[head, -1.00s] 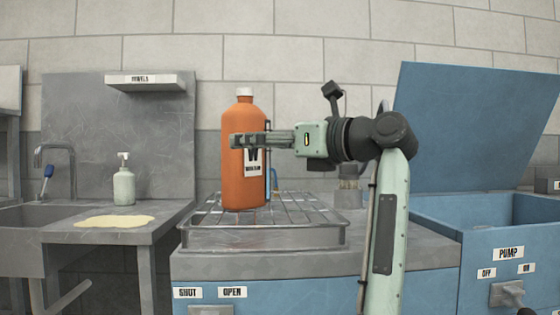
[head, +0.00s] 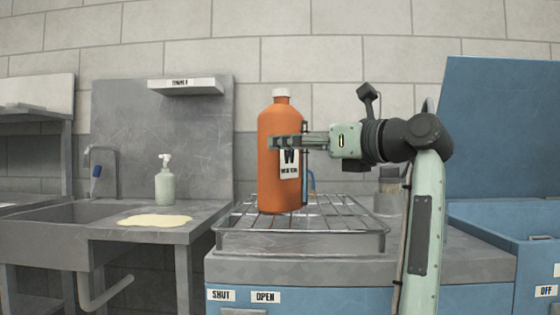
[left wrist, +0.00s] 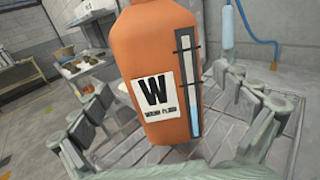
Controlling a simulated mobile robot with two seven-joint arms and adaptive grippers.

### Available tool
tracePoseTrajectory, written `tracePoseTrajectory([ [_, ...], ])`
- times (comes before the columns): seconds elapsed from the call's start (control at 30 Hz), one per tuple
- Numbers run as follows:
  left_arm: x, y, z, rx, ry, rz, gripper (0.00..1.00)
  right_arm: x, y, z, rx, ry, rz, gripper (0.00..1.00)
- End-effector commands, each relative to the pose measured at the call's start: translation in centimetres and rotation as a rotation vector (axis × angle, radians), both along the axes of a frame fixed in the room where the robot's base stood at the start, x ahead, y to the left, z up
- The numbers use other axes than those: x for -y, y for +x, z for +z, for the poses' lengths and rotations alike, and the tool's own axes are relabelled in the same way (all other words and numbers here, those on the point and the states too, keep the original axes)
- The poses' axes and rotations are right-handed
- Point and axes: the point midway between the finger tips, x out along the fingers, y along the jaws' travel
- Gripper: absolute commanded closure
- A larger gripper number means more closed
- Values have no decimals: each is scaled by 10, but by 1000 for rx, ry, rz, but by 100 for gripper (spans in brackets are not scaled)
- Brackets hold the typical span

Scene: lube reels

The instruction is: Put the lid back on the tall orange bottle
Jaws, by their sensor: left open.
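The tall orange bottle (head: 275,185) stands upright on a wire rack in the head view. A white cap (head: 281,96) sits at the top of its neck. It has a white "W" label and a level gauge; these also face the left wrist view, where the bottle (left wrist: 160,60) fills the middle and its top is cut off. My left gripper (head: 285,142) reaches in level from the right at upper-label height. Its open fingers (left wrist: 165,120) lie on either side of the bottle; contact cannot be told. My right gripper is not in view.
The wire rack (head: 345,240) sits on a grey counter with blue fronts. A soap dispenser (head: 165,182) and a cream puddle (head: 154,220) are on the sink counter at left. A grey brush-like container (head: 388,192) stands behind my arm. A raised blue lid (head: 505,130) is at right.

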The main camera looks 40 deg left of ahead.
Motion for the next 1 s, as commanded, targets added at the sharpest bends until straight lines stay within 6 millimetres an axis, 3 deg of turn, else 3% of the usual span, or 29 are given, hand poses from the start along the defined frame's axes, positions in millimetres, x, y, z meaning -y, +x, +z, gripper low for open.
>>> tracePoseTrajectory([
  [0.17, -3, 0, 1, 1, 0, 2, 0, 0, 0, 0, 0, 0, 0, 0],
  [0.53, -49, 9, 5, 0, 1, 3, 0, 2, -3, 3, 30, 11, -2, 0],
  [0.9, -51, 10, 5, 0, 0, 0, 0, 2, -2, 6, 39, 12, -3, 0],
  [1.0, -51, 10, 5, 0, 0, 1, 10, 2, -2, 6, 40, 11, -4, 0],
])
